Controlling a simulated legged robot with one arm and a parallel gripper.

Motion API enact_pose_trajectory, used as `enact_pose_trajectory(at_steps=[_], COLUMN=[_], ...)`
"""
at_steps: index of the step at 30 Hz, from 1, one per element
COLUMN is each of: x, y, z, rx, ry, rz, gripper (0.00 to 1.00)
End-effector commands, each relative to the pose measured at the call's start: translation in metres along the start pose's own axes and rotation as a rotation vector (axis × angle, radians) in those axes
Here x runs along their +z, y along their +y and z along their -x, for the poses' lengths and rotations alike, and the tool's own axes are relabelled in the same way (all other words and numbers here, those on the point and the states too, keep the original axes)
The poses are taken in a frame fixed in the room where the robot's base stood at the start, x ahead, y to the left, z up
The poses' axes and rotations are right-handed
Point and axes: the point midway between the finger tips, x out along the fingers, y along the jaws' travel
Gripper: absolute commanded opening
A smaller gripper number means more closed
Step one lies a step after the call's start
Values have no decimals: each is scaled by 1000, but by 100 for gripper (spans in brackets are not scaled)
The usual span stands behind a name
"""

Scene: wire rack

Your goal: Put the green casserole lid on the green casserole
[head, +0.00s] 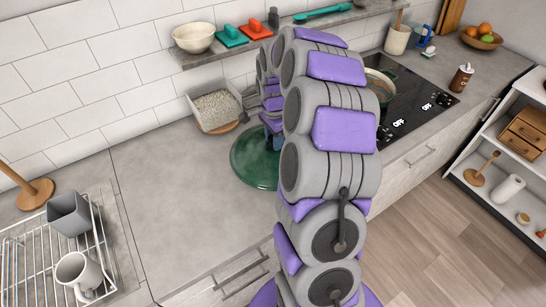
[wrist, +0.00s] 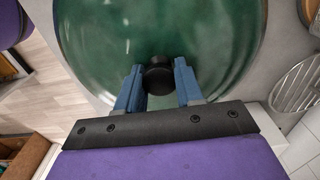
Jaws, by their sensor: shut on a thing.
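The green casserole lid (head: 252,164) is a round, glossy dark green disc over the grey counter, left of my arm in the head view. It fills the top of the wrist view (wrist: 215,35). My gripper (wrist: 158,72) is shut on the lid's black knob, with a blue finger on each side. In the head view my arm hides much of the gripper and the lid's right part. I cannot tell whether the lid touches the counter. The casserole (head: 384,82) stands on the black hob, mostly hidden behind my arm; part of its open top shows.
A wire rack (head: 110,255) with a grey cup and a white mug is at the left. A speckled box (head: 216,110) stands by the wall behind the lid. A brown bottle (head: 461,78) is right of the hob (head: 425,90). The counter (head: 170,190) left of the lid is clear.

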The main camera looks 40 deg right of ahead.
Motion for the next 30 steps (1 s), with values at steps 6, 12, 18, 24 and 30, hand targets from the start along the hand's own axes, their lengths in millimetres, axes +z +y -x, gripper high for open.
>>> enact_pose_trajectory(at_steps=[6, 12, 18, 24, 30], x=[-1, -2, -1, -1, -1], y=[-1, -1, 0, 0, 0], z=[14, 24, 30, 30, 30], rx=[-4, -3, -1, -1, -2], ry=[2, 1, 0, 0, 1], rz=[1, 1, 0, 0, 0], gripper=[0, 0, 0, 0, 0])
